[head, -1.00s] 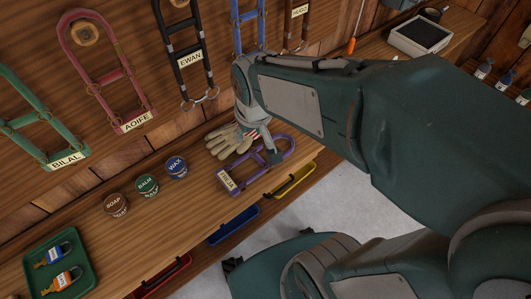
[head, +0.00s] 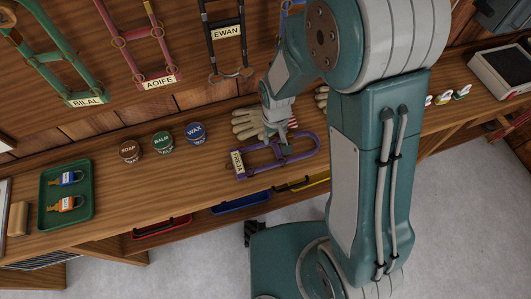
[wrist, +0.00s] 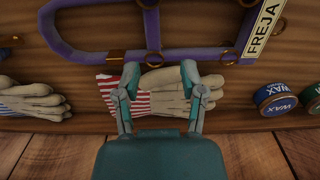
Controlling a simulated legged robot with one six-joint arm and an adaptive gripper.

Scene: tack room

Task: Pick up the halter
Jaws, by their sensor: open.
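A purple halter (head: 302,158) with brass fittings and a cream FREJA tag (head: 237,162) lies flat on the wooden bench. In the wrist view the halter (wrist: 205,50) runs across the top, just beyond my fingertips. My gripper (wrist: 160,70) is open and empty, its two fingers spread over a pale glove with a red-striped cuff (wrist: 140,100). In the head view my gripper comes down over the halter's back edge, and its fingertips are partly lost against it. I cannot tell whether they touch it.
Pale gloves (head: 247,124) lie close behind the halter. Tins of soap (head: 130,151), balm (head: 163,144) and wax (head: 195,134) stand to its left, then a green tray (head: 84,214) with padlocks. Other halters (head: 152,50) hang on the wall behind.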

